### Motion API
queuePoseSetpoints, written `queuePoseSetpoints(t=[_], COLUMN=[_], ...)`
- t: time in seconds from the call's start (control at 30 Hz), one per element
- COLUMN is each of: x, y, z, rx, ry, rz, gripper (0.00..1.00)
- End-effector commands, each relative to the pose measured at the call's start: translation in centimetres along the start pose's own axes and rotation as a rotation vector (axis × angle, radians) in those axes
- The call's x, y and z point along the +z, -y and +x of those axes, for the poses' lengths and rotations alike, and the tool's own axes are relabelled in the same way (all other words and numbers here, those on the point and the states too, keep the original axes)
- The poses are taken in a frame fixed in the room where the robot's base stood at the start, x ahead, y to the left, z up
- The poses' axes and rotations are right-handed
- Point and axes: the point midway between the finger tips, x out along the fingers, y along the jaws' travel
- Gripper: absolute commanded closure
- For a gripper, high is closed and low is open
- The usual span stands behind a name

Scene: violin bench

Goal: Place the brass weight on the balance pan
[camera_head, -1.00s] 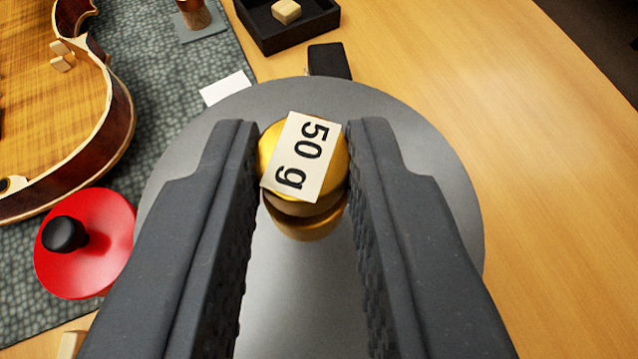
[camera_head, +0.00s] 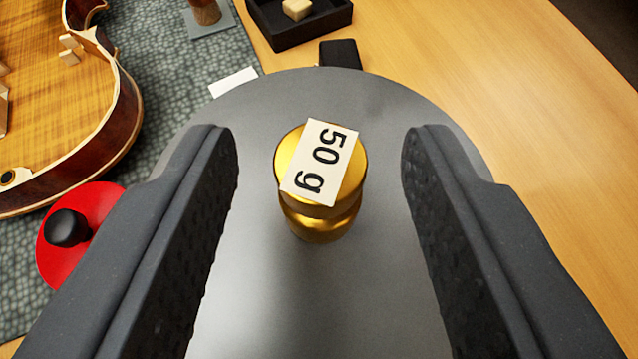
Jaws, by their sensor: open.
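The brass weight (camera_head: 291,149) stands upright on the round grey balance pan (camera_head: 300,95). A white label reading "50 g" (camera_head: 320,163) lies across its top. My gripper (camera_head: 320,150) is open, with one dark finger on each side of the weight. There is a clear gap between each finger and the weight, so neither touches it. The fingers hide parts of the pan's left and right sides.
A violin body (camera_head: 60,100) lies on a grey-green mat (camera_head: 165,60) at left. A red disc with a black knob (camera_head: 85,205) is beside it. A black tray (camera_head: 275,30) with a wooden block (camera_head: 297,9) stands behind the pan. Bare wooden bench (camera_head: 500,100) is at right.

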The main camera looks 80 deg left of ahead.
Motion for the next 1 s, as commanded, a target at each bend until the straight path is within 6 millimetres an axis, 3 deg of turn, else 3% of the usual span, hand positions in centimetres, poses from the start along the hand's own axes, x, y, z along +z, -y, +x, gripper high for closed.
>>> queuePoseSetpoints(t=[0.53, 0.7, 1.0], x=[0.0, 0.0, 0.0], y=[-0.1, -0.1, 0.0], z=[-10.0, -11.5, -11.8], rx=[0.006, 0.003, 0.002], ry=[0.0, 0.0, 0.0], rz=[0.0, 0.0, 0.0], gripper=[0.57, 0.57, 0.57])
